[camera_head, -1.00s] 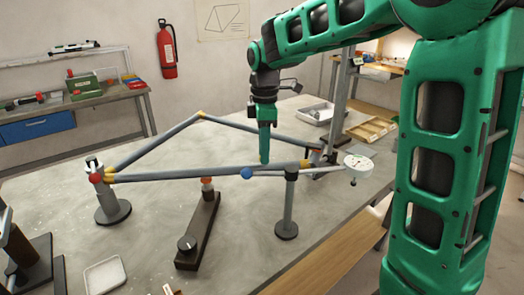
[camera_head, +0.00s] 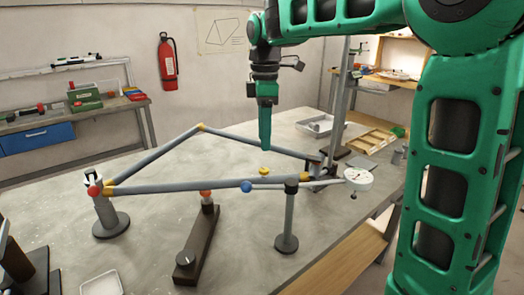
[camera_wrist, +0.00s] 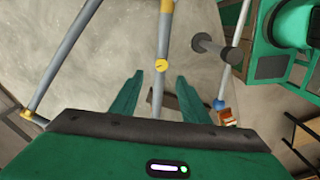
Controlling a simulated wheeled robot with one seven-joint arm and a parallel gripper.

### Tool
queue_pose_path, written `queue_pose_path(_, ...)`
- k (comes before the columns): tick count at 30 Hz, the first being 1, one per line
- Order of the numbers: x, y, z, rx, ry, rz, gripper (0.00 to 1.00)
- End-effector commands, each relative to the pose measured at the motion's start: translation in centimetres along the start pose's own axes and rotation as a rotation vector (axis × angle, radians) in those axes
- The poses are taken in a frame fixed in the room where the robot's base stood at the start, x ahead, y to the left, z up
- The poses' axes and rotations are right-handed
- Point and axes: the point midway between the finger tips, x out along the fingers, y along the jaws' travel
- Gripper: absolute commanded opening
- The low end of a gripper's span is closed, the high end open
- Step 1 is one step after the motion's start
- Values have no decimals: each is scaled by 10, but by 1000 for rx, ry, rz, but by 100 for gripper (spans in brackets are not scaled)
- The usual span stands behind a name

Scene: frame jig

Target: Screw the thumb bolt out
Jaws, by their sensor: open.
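The bicycle-like frame of grey tubes (camera_head: 180,181) is held in the jig above the bench. A small yellow round knob, which looks like the thumb bolt (camera_head: 264,171), sits on the lower long tube. It also shows in the wrist view (camera_wrist: 161,66), on the tube. My gripper (camera_head: 265,146) points down just above this knob, apart from it. In the wrist view the two green fingers (camera_wrist: 160,75) are spread with nothing between them but the tube and bench below. The bolt's thread is hidden.
A blue ball (camera_head: 246,186) and a dial gauge (camera_head: 358,179) are near the tube. A post (camera_head: 286,225) stands under it. A dark block with a red-topped pin (camera_head: 198,240) stands in front. A wooden tray (camera_head: 371,142) lies at the back right.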

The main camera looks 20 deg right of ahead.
Motion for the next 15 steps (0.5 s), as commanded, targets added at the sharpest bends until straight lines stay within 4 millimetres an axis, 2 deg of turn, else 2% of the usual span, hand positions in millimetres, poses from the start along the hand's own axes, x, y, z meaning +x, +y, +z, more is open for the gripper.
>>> queue_pose_path(6, -18, 0, 0, 0, 0, 0, 42)
queue_pose_path(15, -19, 0, 0, 0, 0, 0, 42)
